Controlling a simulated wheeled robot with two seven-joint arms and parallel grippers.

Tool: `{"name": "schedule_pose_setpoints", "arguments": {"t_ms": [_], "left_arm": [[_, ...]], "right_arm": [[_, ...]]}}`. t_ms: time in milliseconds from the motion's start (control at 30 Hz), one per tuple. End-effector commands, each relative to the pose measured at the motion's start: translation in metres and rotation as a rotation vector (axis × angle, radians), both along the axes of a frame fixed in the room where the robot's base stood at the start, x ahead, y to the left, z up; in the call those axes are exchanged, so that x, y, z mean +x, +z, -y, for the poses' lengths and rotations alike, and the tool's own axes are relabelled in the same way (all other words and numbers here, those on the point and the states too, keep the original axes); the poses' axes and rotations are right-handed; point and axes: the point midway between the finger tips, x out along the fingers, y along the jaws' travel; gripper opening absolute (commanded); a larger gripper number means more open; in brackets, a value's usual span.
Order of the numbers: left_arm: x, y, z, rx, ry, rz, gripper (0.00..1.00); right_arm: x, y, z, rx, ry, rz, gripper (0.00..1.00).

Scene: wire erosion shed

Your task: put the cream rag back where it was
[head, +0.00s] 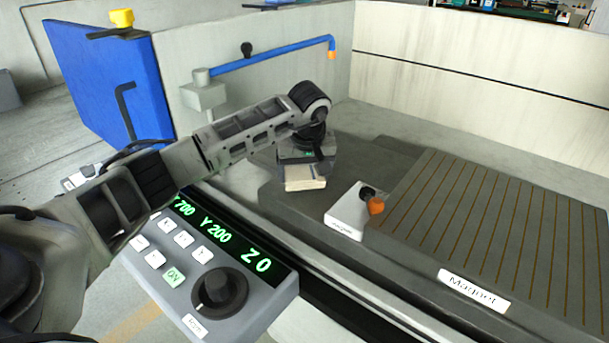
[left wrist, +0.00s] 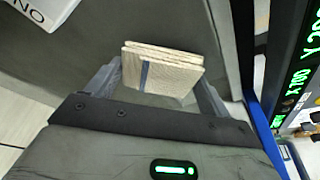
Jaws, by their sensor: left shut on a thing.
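The cream rag (head: 305,184) is a folded pad at the end of my left arm, over the grey machine bed near its back left corner. My left gripper (head: 304,165) is above it, pointing down and shut on it. In the left wrist view the rag (left wrist: 172,72) sits between the two fingers and shows a blue stripe. I cannot tell whether the rag touches the surface below. My right gripper is in neither view.
A white block with an orange-tipped knob (head: 346,212) stands right of the rag. The striped magnet plate (head: 500,220) lies farther right. The control panel (head: 240,300) is in front, and a blue pipe (head: 270,56) runs above behind.

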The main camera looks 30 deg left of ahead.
Motion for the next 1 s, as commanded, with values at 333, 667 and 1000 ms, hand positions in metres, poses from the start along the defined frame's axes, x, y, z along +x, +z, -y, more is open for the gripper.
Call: {"name": "schedule_pose_setpoints", "arguments": {"t_ms": [333, 667, 1000], "left_arm": [[0.0, -0.015, 0.0, 0.0, 0.001, 0.001, 0.6], [0.0, -0.018, 0.0, 0.001, 0.001, 0.0, 1.0], [-0.004, 0.008, 0.004, 0.001, -0.001, 0.006, 1.0]], "right_arm": [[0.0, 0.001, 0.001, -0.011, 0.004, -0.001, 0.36], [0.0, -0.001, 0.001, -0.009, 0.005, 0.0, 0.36], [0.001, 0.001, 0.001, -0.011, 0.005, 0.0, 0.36]]}}
